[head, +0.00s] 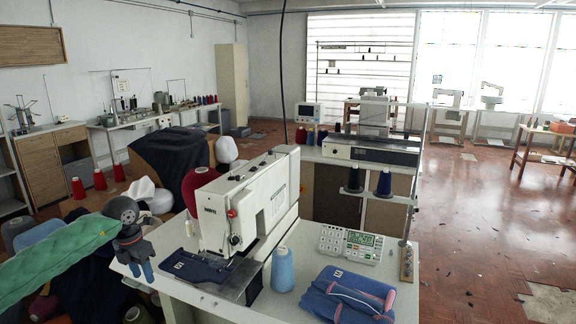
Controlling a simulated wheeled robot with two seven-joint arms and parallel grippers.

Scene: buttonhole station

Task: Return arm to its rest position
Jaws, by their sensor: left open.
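My left gripper (141,268) hangs at the left edge of the white sewing table, with its blue fingers pointing down. The two fingers are a little apart and nothing shows between them. My right arm and gripper are not in view.
A dark cloth (172,160) and red cones stand behind my left gripper. Open floor (470,235) lies to the right.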

